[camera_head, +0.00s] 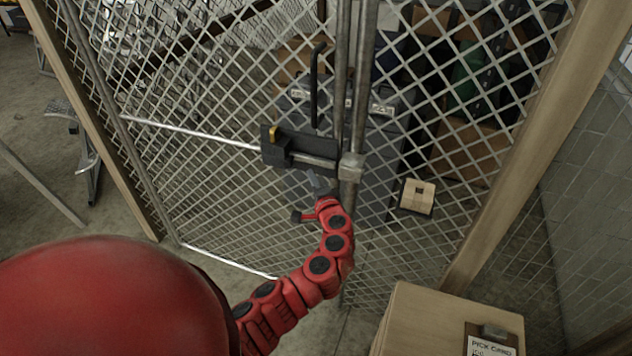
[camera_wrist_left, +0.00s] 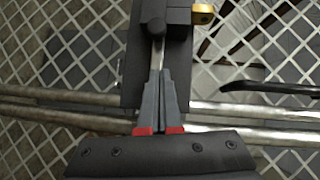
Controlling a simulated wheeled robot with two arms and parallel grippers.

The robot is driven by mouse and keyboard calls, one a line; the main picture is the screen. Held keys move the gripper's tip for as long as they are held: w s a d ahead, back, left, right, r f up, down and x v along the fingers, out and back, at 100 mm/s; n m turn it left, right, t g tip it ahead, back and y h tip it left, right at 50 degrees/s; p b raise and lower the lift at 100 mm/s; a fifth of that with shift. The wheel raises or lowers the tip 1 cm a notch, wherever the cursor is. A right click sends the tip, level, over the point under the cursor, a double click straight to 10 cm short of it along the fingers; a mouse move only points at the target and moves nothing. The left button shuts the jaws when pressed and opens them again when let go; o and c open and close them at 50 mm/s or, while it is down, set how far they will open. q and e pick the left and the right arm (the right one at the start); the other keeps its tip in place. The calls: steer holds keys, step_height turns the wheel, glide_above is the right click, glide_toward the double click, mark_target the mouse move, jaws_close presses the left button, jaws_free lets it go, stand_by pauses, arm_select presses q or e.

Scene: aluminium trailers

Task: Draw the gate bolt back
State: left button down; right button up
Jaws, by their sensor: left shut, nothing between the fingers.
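The gate bolt has a dark housing (camera_head: 285,150) with a brass-coloured piece (camera_head: 272,133) at its left end. Its steel rod (camera_head: 318,160) runs right to a metal block (camera_head: 351,167) on the upright post, and appears to reach it. My left gripper (camera_head: 318,184) is just below the bolt in the head view. In the left wrist view its grey fingers (camera_wrist_left: 160,78) are shut together, in front of the dark bolt plate. A dark round knob (camera_wrist_left: 157,26) and a piece of rod (camera_wrist_left: 158,55) lie beyond the tips; contact cannot be told. My right gripper is not in view.
A black gate handle (camera_head: 315,85) stands above the bolt. Wire mesh (camera_head: 215,190) fills the gate and the fence beside it. A small tan box (camera_head: 416,197) is right of the post. A cardboard box (camera_head: 425,318) with a pick card stands at lower right.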

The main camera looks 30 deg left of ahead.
arm_select(q)
steer(key=w+a+f+p, duration=0.1)
steer(key=a+p, duration=0.1)
steer(key=a, duration=0.4)
steer(key=shift+w+p, duration=0.15)
steer(key=shift+p, duration=0.2)
